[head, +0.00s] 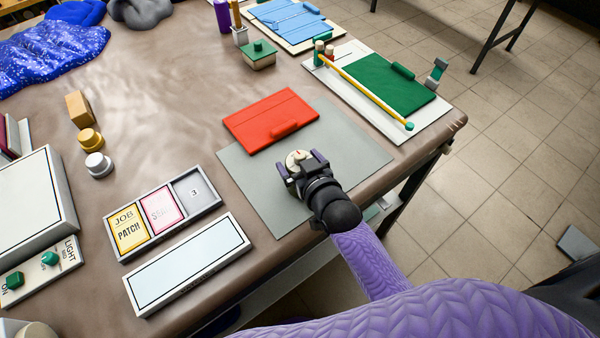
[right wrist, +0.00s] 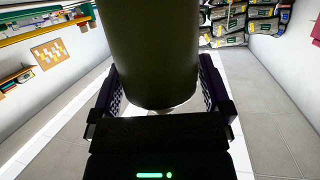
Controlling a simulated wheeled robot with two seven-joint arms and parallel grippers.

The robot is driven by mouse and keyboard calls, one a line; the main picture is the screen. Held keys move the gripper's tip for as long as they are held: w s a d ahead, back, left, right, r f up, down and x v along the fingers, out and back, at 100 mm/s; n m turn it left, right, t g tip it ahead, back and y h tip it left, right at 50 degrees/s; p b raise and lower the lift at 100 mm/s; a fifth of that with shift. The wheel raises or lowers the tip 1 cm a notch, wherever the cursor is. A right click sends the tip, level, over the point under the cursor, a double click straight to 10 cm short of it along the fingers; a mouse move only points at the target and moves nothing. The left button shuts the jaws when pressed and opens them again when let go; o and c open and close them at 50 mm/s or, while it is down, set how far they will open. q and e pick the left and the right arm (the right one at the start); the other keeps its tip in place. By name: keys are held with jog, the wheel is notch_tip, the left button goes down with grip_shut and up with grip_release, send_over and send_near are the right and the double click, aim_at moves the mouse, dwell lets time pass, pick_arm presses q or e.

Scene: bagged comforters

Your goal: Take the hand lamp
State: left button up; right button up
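The hand lamp, as far as I can tell, is the dark olive cylinder (right wrist: 155,50) standing large between the fingers in the right wrist view. In the head view a round cream top with a small red mark (head: 299,158) shows between the fingertips, likely its end. My right gripper (head: 301,164) has one finger on each side of it and appears shut on it, over the grey mat (head: 345,147). The fingers also show in the right wrist view (right wrist: 160,95). Its height above the mat cannot be told. My left gripper is not in view.
A red folder (head: 270,118) lies just beyond the gripper on the mat. A tray of cards (head: 162,212) and a white panel (head: 188,263) lie to the left. A green folder board (head: 385,85) is at the right. Open tabletop (head: 165,75) lies farther back.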

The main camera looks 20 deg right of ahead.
jog(key=c, duration=1)
jog(key=shift+o, duration=0.2)
notch_tip(320, 180, up, 9)
jog(key=p, duration=0.3)
jog(key=shift+r, duration=0.55)
